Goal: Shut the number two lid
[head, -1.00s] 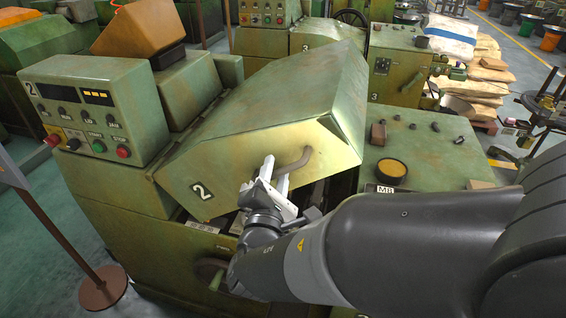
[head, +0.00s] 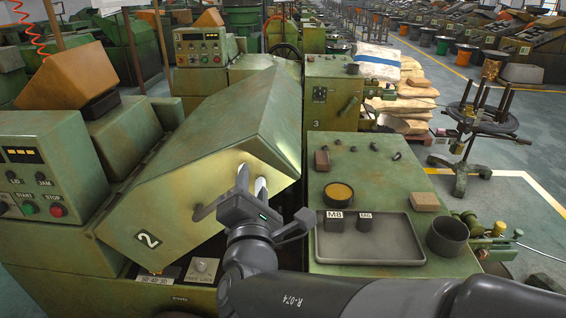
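My gripper (head: 253,180) is at the lid's front face, just right of the visible handle end. Its two fingers look a little apart, pointing at the lid. I cannot tell whether they touch the handle or the lid.
The control box (head: 45,170) with buttons stands left of the lid. On the right, a green bench top (head: 385,180) carries a grey tray (head: 390,253), a dark cup (head: 447,236) and small blocks. Machine three (head: 330,95) stands behind. Open floor lies at far right.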

